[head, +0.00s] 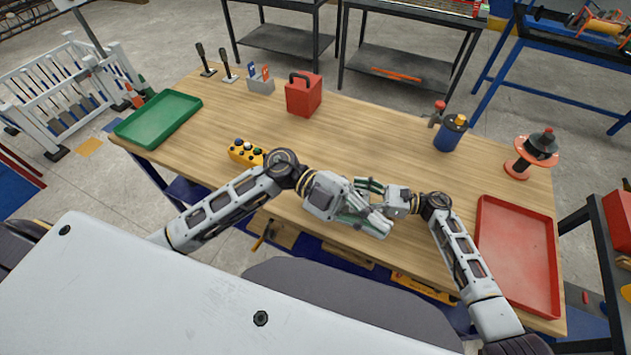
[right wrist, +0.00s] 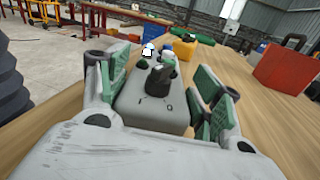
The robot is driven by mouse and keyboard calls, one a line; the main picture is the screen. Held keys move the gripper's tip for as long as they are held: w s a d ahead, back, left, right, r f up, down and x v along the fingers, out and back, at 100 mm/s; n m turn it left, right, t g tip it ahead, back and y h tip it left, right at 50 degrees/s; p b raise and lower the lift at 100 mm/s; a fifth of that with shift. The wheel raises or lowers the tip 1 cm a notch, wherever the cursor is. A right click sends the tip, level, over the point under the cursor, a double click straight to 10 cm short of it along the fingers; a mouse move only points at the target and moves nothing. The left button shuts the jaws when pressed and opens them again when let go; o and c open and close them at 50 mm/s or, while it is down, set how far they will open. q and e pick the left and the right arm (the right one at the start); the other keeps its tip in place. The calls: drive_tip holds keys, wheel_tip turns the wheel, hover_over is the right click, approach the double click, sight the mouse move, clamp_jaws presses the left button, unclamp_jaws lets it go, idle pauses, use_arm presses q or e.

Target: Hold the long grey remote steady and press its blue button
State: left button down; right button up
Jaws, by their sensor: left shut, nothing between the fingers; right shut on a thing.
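In the right wrist view the long grey remote (right wrist: 150,110) lies lengthwise between the fingers of my right gripper (right wrist: 160,85), which is shut on it. A black knob (right wrist: 160,80) stands on its near end, with small white, green and blue parts near the far end. In the head view my right gripper (head: 372,188) and my left gripper (head: 368,222) are close together above the table's front edge. The left one is shut and empty. The remote is mostly hidden there by the hands.
A yellow button box (head: 246,151) stands on the wooden table (head: 370,135) beside my left arm. A green tray (head: 158,118) is at left, a red tray (head: 518,255) at right. A red box (head: 304,96) and a blue canister (head: 451,134) stand at the back. The table middle is clear.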

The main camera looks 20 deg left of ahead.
use_arm(q)
drive_tip(key=w+a+r+n+t+y, duration=0.2)
drive_tip(key=w+a+r+n+t, duration=0.6)
drive_tip(key=w+n+t, duration=0.4)
drive_tip(key=w+a+r+n+t+y, duration=0.1)
drive_tip(key=w+a+r+n+t, duration=0.5)
drive_tip(key=w+r+n+t, duration=0.6)
wheel_tip(320, 180, down, 11)
drive_tip(key=w+a+n+g+y, duration=0.1)
drive_tip(key=w+a+n+y, duration=0.15)
drive_tip(key=n+y, duration=0.6)
drive_tip(key=s+a+f+n+g+y, duration=0.1)
drive_tip(key=s+f+g, duration=0.2)
drive_tip(key=f, duration=0.4)
drive_tip(key=s+a+f+n+g+y, duration=0.1)
drive_tip(key=s+f+g, duration=0.3)
drive_tip(key=f, duration=0.4)
drive_tip(key=shift+a+f+g, duration=0.25)
drive_tip(key=shift+f+g, duration=0.05)
drive_tip(key=shift+g, duration=0.5)
drive_tip(key=shift+f+n, duration=0.15)
drive_tip(key=shift+n, duration=0.1)
